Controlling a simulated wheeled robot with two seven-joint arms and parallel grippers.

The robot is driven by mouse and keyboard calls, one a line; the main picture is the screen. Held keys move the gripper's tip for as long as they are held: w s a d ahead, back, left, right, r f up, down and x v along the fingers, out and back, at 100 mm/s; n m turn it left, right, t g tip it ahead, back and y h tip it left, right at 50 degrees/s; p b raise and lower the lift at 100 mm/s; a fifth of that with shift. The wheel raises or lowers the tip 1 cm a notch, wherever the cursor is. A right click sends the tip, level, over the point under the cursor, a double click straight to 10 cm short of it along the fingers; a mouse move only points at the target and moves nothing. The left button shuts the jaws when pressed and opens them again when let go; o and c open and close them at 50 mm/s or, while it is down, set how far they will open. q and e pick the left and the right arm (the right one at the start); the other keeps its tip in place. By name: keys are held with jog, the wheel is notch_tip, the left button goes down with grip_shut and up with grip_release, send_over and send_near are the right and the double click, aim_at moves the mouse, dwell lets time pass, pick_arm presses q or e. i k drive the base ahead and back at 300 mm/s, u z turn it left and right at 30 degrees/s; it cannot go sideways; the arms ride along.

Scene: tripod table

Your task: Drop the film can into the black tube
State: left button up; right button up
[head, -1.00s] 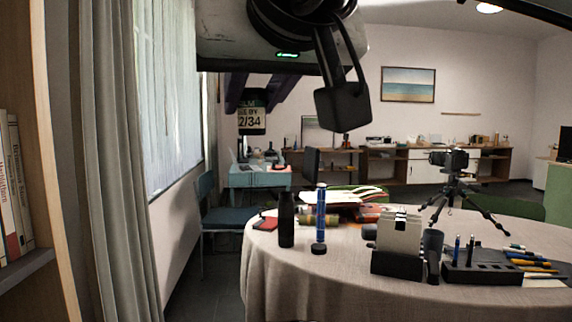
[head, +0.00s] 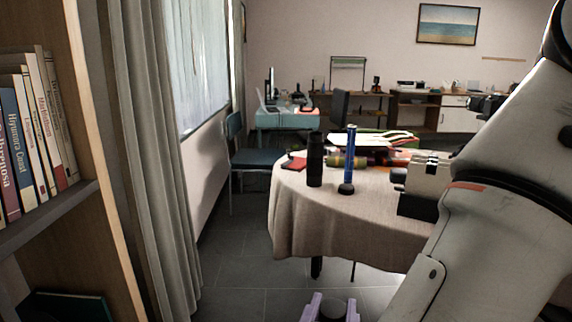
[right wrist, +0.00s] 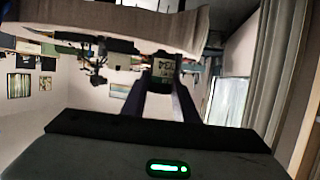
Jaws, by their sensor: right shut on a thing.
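The film can (head: 332,311) is a dark, short cylinder at the bottom edge of the head view, with its top facing up. My right gripper (head: 331,302) is shut on it with pale purple fingers, low in front of the table. In the right wrist view the labelled can (right wrist: 165,67) sits between the fingertips (right wrist: 163,82). The black tube (head: 315,165) stands upright on the table's left part, apart from the gripper and farther away. Its inside cannot be seen. My left gripper is not in view.
A blue tube (head: 350,155) on a dark base stands just right of the black tube. The cloth-covered round table (head: 345,222) is partly hidden by my right arm. A bookshelf (head: 50,215) and curtain (head: 150,160) are at left. Floor (head: 235,280) between is clear.

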aim_at(313, 185)
jog(key=u, duration=0.2)
jog(key=i, duration=2)
jog(key=z, duration=0.85)
